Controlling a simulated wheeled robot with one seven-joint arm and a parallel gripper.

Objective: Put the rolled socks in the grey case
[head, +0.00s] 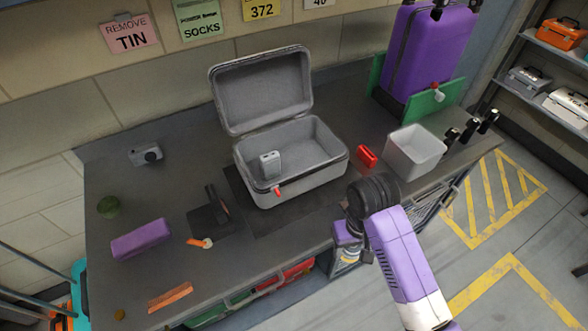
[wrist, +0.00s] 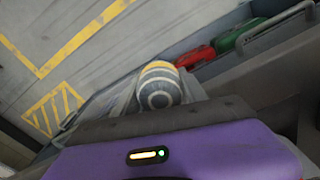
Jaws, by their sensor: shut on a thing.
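The rolled socks (wrist: 158,90), grey with pale rings and a yellow band, show in the wrist view between my gripper's fingers (wrist: 158,98). My gripper is shut on them. In the head view my gripper is low beside the table's front edge, right of and nearer than the case, mostly hidden by my own arm; the socks cannot be made out clearly there. The grey case (head: 318,187) stands open on the table with its lid (head: 262,90) raised at the back. A small pale box (head: 270,164) is inside at its left, and most of its floor is bare.
A white bin (head: 414,155) and a red item (head: 366,156) stand right of the case. A purple case (head: 141,239), black stand (head: 212,215), camera (head: 146,155), green round thing (head: 109,207) and orange comb (head: 170,297) lie left. A purple suitcase (head: 430,50) stands back right.

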